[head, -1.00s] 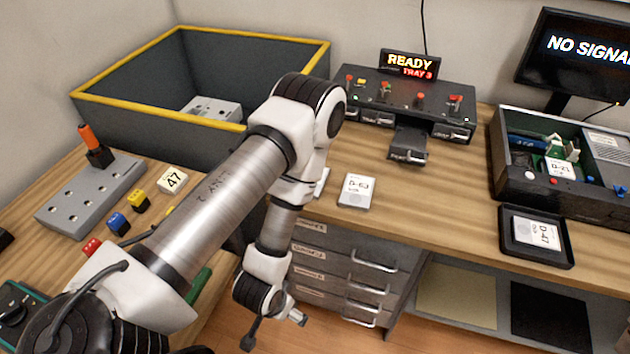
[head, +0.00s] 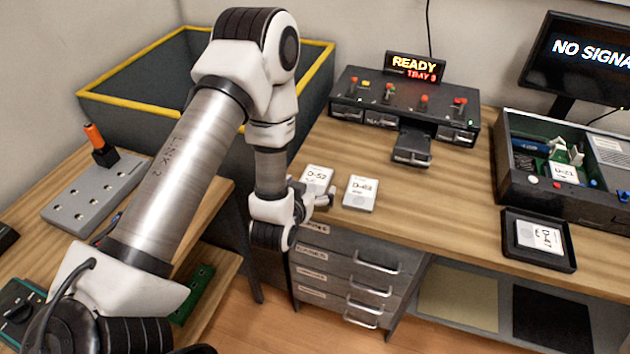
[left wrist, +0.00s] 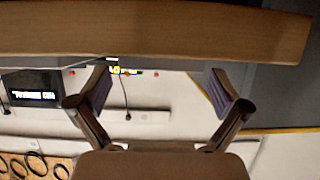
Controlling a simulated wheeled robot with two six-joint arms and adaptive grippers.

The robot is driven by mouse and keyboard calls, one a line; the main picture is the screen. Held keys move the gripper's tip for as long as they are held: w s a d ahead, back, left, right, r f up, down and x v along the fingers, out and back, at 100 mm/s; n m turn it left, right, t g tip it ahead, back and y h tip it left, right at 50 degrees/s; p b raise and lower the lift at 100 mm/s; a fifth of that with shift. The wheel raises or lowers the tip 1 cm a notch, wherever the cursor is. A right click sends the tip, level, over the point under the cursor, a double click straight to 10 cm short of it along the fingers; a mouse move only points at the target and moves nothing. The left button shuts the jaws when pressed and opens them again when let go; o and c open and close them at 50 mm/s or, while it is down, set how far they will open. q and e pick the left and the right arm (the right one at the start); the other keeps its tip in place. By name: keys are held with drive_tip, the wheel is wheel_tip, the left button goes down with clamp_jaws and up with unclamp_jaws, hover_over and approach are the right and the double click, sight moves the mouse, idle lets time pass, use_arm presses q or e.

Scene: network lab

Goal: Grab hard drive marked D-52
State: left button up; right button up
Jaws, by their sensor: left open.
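The hard drive marked D-52 (head: 317,178) is a white labelled block lying on the wooden desk, near its front left edge. A similar drive, which seems to read D-63 (head: 361,194), lies just right of it. My left gripper (head: 326,197) is open at the desk's front edge, just below and beside the D-52 drive; I cannot tell whether it touches it. In the left wrist view my open fingers (left wrist: 160,92) have nothing between them, and the desk edge (left wrist: 150,30) fills the top of that upside-down picture. My right gripper is not in view.
A tray dock (head: 405,105) with a READY sign stands at the back. Drive D-47 (head: 538,236) lies in a black tray (head: 514,258) at right, before an open chassis (head: 503,150). A yellow-rimmed bin (head: 130,102) is behind my arm. Drawers (head: 335,275) sit under the desk.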

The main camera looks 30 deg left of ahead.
use_arm(q)
drive_tip(key=shift+x, duration=0.95)
drive_tip(key=c, duration=1.4)
drive_tip(key=shift+o, duration=0.2)
drive_tip(key=shift+r, duration=0.1)
